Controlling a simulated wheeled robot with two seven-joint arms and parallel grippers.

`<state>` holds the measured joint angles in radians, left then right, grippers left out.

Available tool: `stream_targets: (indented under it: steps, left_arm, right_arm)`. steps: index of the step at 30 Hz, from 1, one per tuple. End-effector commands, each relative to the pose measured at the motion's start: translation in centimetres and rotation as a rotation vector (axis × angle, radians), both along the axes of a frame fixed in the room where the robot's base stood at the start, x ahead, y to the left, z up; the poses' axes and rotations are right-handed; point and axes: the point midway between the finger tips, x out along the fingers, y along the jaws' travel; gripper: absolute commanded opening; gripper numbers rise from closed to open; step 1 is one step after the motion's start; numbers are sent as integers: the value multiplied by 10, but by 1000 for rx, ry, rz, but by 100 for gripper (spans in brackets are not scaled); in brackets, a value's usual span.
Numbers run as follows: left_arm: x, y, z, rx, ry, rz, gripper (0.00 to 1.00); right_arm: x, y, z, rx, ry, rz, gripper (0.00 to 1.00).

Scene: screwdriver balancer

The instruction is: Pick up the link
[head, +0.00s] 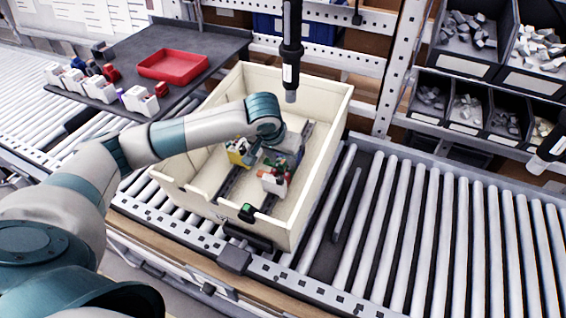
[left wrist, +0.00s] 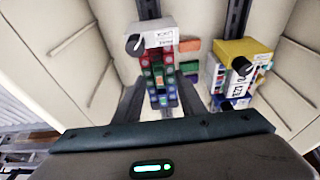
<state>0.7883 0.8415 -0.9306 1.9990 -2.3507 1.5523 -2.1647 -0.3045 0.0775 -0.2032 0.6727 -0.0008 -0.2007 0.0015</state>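No piece is plainly recognisable as the link. Inside the cream bin (head: 325,128), a white block with red and green parts (head: 272,182) sits by a rail, and a yellow and white block (head: 237,152) sits to its left. In the left wrist view, the white, red and green block (left wrist: 158,72) lies between my left gripper's (left wrist: 160,98) two fingers, which are spread on either side. Whether they touch it is unclear. The yellow and white block (left wrist: 240,72) is to the right. My left gripper (head: 277,158) reaches down into the bin, partly hidden by its wrist. My right gripper is out of view.
The bin's walls stand close around my left gripper. A black screwdriver (head: 291,45) hangs above its far side. A dark table (head: 195,45) at the back left holds a red tray (head: 173,67) and several blocks. The roller conveyor (head: 450,230) to the right is clear.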

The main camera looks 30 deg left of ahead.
Motion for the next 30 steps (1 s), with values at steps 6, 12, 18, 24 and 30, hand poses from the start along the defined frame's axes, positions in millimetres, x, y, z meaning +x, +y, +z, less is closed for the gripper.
stream_targets:
  steps: [6, 12, 18, 24, 30]
  left_arm:
    - [0, 0, -2, 0, 0, 0, 37]
    - [0, 0, -2, 0, 0, 0, 37]
    - [0, 0, -1, 0, 0, 0, 13]
    - [0, 0, -1, 0, 0, 0, 0]
    - [1, 0, -1, 0, 0, 0, 0]
  right_arm:
    - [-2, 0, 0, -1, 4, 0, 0]
    - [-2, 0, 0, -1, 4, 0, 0]
    - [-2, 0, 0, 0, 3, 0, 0]
    - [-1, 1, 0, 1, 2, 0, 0]
    - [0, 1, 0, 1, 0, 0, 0]
